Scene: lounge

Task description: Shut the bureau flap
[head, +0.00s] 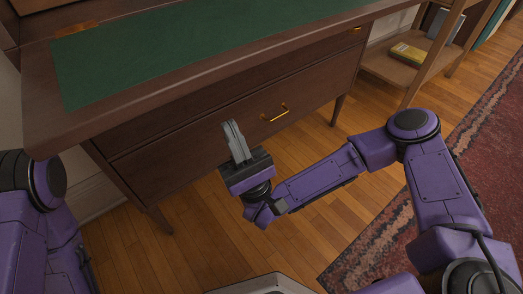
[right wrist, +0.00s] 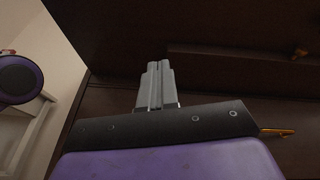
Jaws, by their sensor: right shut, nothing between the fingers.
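The bureau flap (head: 130,62) lies lowered and level in the head view, with a green inlaid panel and a brown wooden border. The bureau body (head: 200,150) is below it, with drawers and a brass handle (head: 274,113). My right gripper (head: 231,125) is shut and empty, below the flap's front edge and in front of the drawers, left of the brass handle. In the right wrist view the shut fingers (right wrist: 157,70) point up toward the dark underside of the flap (right wrist: 150,30). I cannot tell whether they touch it. My left gripper is out of view; only part of my left arm shows.
A wooden shelf (head: 405,65) with a yellow book (head: 408,53) stands to the right of the bureau. A red patterned rug (head: 490,135) lies at the right. The wooden floor (head: 185,255) in front of the bureau is clear apart from my own body.

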